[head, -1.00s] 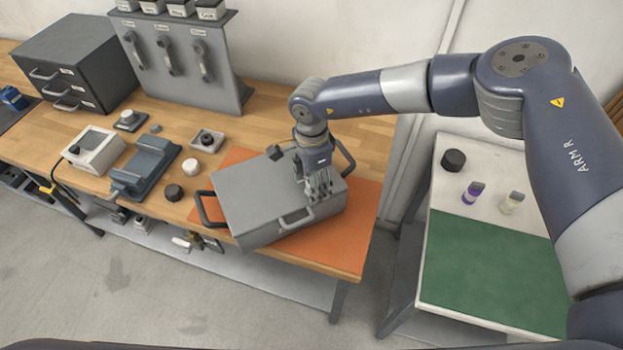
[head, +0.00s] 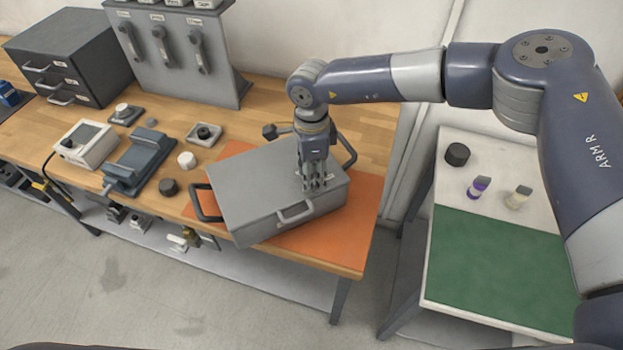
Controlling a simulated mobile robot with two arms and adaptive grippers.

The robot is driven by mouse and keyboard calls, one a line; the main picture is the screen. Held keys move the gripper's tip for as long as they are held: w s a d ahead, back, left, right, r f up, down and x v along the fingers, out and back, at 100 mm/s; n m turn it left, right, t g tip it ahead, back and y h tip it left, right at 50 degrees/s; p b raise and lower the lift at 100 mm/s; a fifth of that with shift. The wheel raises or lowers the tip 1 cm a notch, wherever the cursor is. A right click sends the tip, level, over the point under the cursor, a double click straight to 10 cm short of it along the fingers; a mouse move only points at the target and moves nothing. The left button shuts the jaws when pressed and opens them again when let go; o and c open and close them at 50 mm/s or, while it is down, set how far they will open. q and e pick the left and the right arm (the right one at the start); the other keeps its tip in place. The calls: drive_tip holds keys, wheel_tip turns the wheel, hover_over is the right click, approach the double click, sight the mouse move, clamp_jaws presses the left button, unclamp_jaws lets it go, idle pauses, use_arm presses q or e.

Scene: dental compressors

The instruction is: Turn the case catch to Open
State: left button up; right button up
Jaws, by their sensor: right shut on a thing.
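The grey case (head: 256,190) lies closed on an orange mat (head: 345,245) at the bench's front right corner. It has a front handle (head: 295,214) and dark side handles. My right gripper (head: 316,186) points straight down onto the lid near its front right part. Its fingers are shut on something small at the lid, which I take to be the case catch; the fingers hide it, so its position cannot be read. My left gripper is not in view.
Left of the case stand a grey vise-like fixture (head: 140,163), a white box with a display (head: 86,145), and small knobs. Behind are a drawer unit (head: 70,58) and a panel with handles (head: 175,50). A side table with a green mat (head: 495,265) stands right.

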drive_tip(key=m+b, duration=0.3)
drive_tip(key=b, duration=0.1)
drive_tip(key=m+b, duration=0.8)
drive_tip(key=b, duration=0.1)
drive_tip(key=shift+f, duration=0.25)
drive_tip(key=shift+r+m+b, duration=0.15)
drive_tip(key=shift+m+b, duration=0.6)
drive_tip(key=shift+m, duration=0.2)
drive_tip(key=shift+r+m+b, duration=0.1)
drive_tip(key=shift+m+b, duration=0.65)
drive_tip(key=shift+m, duration=0.2)
drive_tip(key=o, duration=1.1)
drive_tip(key=shift+c, duration=0.2)
drive_tip(key=shift+r, duration=0.25)
wheel_tip(320, 180, up, 12)
drive_tip(key=shift+f, duration=0.2)
